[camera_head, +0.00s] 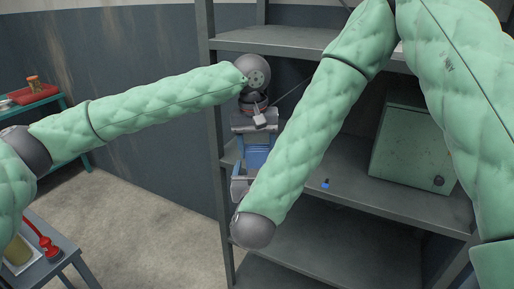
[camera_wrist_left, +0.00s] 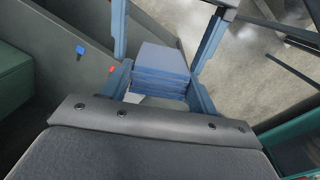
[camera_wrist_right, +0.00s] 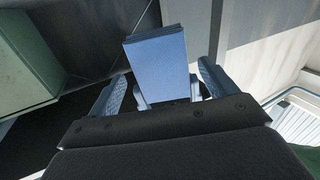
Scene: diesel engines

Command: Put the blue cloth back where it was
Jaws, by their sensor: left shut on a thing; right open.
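The blue cloth (camera_head: 257,157) is a folded, layered block held above the middle shelf, near the rack's left post. My left gripper (camera_wrist_left: 160,76) is shut on the cloth, which shows between its fingers in the left wrist view (camera_wrist_left: 162,60). My right gripper (camera_wrist_right: 161,74) is open. The cloth (camera_wrist_right: 157,62) stands in front of it, between its spread fingers in the right wrist view. I cannot tell whether those fingers touch it. In the head view, my arms partly hide both grippers.
The grey shelf rack (camera_head: 213,120) has a green metal cabinet (camera_head: 412,150) on its middle shelf. A small blue item (camera_head: 325,183) lies on that shelf, with free room around it. A red tray (camera_head: 32,96) and a side table (camera_head: 62,258) stand at left.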

